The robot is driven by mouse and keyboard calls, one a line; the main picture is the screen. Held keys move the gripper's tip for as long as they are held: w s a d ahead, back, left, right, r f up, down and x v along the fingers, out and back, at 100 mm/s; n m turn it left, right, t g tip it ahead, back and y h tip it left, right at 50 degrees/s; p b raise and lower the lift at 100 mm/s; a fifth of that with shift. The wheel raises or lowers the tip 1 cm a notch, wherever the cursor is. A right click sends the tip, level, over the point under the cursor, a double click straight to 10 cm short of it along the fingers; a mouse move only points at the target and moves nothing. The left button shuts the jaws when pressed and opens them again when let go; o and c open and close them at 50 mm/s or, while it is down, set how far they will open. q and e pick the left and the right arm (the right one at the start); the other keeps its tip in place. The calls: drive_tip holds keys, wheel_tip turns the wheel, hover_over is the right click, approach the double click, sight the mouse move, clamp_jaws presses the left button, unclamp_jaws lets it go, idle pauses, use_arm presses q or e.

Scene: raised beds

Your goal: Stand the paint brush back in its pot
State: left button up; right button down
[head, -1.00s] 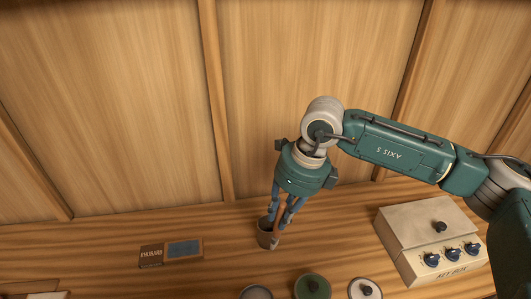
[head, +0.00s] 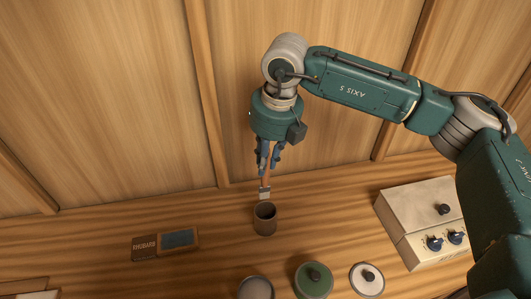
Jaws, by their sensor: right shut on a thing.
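My right gripper (head: 269,155) points down and is shut on the paint brush (head: 265,183), gripping its reddish-brown handle. The brush hangs roughly upright, with its pale bristle end lowest. The dark brown pot (head: 265,221) stands on the wooden bench just below the brush. In the picture the brush tip is close to the pot's far rim; I cannot tell the exact gap. The pot's opening shows and looks dark inside. My left gripper is not in view.
A beige box with knobs (head: 420,215) stands to the right. A sign and a blue-grey panel (head: 179,238) lie left of the pot. A wooden wall rises behind.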

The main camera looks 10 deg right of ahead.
sight(267, 186)
drive_tip(key=shift+s+f+b, duration=0.15)
drive_tip(key=shift+f+b, duration=0.3)
drive_tip(key=shift+f, duration=1.25)
wheel_tip(267, 186, down, 7)
drive_tip(key=b, duration=0.7)
drive_tip(key=shift+f, duration=0.15)
drive_tip(key=c, duration=1.5)
unclamp_jaws()
drive_tip(key=shift+c, duration=0.2)
wheel_tip(267, 186, up, 12)
drive_tip(key=s+d, duration=0.1)
drive_tip(key=shift+s+d, duration=0.15)
drive_tip(key=shift+s, duration=0.05)
